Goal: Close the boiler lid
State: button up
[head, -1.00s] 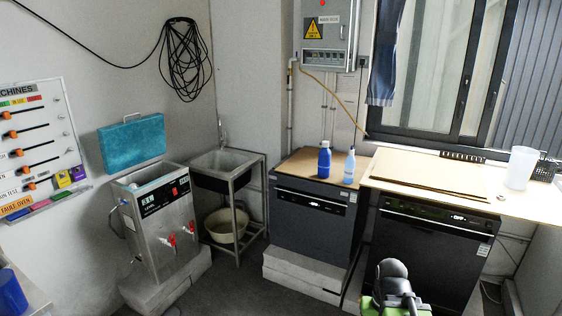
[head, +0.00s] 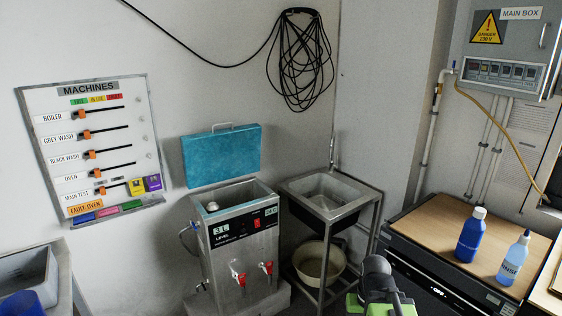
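The boiler (head: 240,248) is a steel box with a level panel and two red taps, left of the centre in the head view. Its blue lid (head: 221,155) stands upright, open, at the back edge, with a metal handle on top. The boiler's open top shows a dark inside with a small round pale thing in it. Part of my arm, dark with green parts, shows at the bottom right of the boiler, apart from it. I cannot make out the gripper's fingertips.
A steel sink (head: 330,193) on a frame stands right of the boiler, with a pale basin (head: 319,262) below. A dark machine with a wooden top (head: 430,235) holds two blue bottles. A machines board (head: 101,148) hangs left. A second sink (head: 28,278) is at the lower left.

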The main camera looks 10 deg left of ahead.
aim_at(209, 157)
jog(key=u, duration=1.1)
jog(key=i, duration=1.35)
jog(key=u, duration=0.9)
